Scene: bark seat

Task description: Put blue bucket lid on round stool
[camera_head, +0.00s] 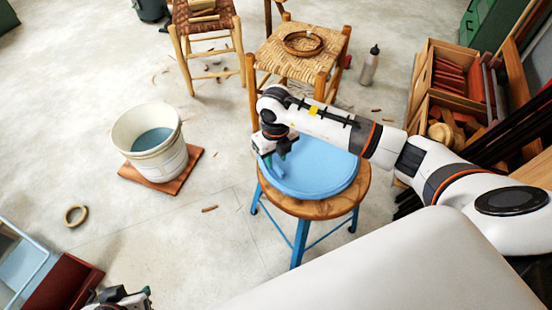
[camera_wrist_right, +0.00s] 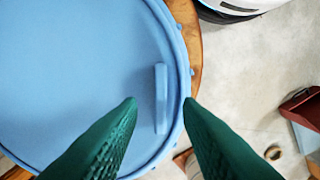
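The blue bucket lid (camera_head: 318,170) lies flat on the round stool (camera_head: 312,208), which has a wooden top and blue legs. The lid covers most of the seat, and a wooden rim shows around it. My right gripper (camera_head: 272,163) is at the lid's left edge. In the right wrist view its green fingers (camera_wrist_right: 161,102) are apart, on either side of the lid's raised handle (camera_wrist_right: 161,110), with gaps to it. The lid (camera_wrist_right: 70,70) fills the left of that view. My left gripper (camera_head: 118,301) shows only partly at the bottom left edge; its fingers are not clear.
A white bucket (camera_head: 150,140) with blue contents stands on a brown board (camera_head: 187,172) to the left. Two woven stools (camera_head: 270,58) are behind. A bottle (camera_head: 370,66) and wooden crates (camera_head: 445,75) stand right. A tape ring (camera_head: 75,215) lies on open floor.

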